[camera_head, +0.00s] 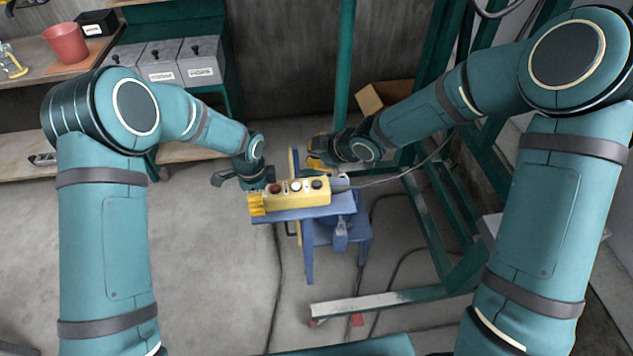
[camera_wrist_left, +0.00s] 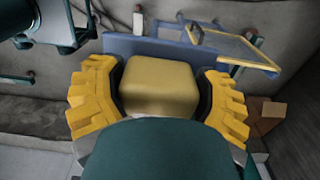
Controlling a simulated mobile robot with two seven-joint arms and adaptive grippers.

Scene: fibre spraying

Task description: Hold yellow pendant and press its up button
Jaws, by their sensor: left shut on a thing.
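The yellow pendant (camera_head: 312,194) is a long box with a row of red, white and dark round buttons facing up. It lies across the picture above a small blue stand (camera_head: 334,208); I cannot tell whether it touches it. My left gripper (camera_head: 257,203) is shut on the pendant's left end. In the left wrist view the pendant's end (camera_wrist_left: 160,86) sits between the two yellow ridged fingers of the left gripper (camera_wrist_left: 160,100). My right gripper (camera_head: 318,158) is just behind the pendant, apart from the buttons. Its fingers are small and partly hidden, so its opening is unclear.
A green steel frame (camera_head: 440,215) stands at the right, with its low beam (camera_head: 385,301) near the front. Dark cables run over the floor. A cardboard box (camera_head: 372,101) is behind. Grey bins (camera_head: 162,62) and a red pot (camera_head: 65,43) are on shelves at the left.

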